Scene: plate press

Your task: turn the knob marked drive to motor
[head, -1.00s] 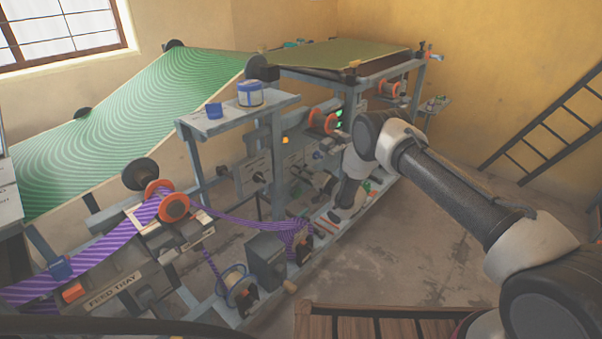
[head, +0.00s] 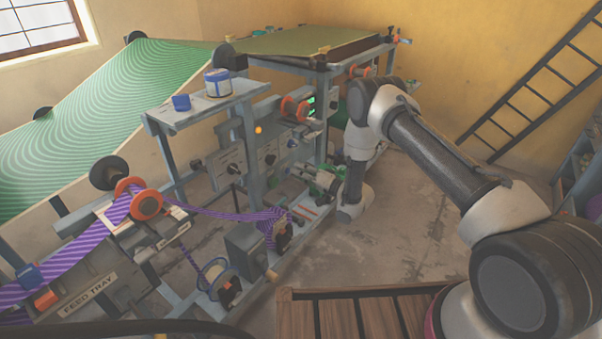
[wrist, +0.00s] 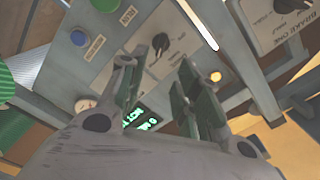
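In the wrist view, my gripper (wrist: 157,68) is open and empty, its two fingers spread in front of a grey control panel (wrist: 92,77). A dark knob (wrist: 160,42) on that panel shows just beyond the gap between the fingertips. The print beside it is too small and tilted to read, so I cannot tell whether it is the drive to motor knob. A second dark knob (wrist: 289,5) sits at the top right, on a panel marked brake one. In the head view, the panels (head: 270,158) face the aisle, and my forearm reaches down in front of the machine.
In the head view, a wooden slatted platform (head: 360,315) stands in front, and a ladder (head: 530,85) leans on the right wall. Bare floor lies between.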

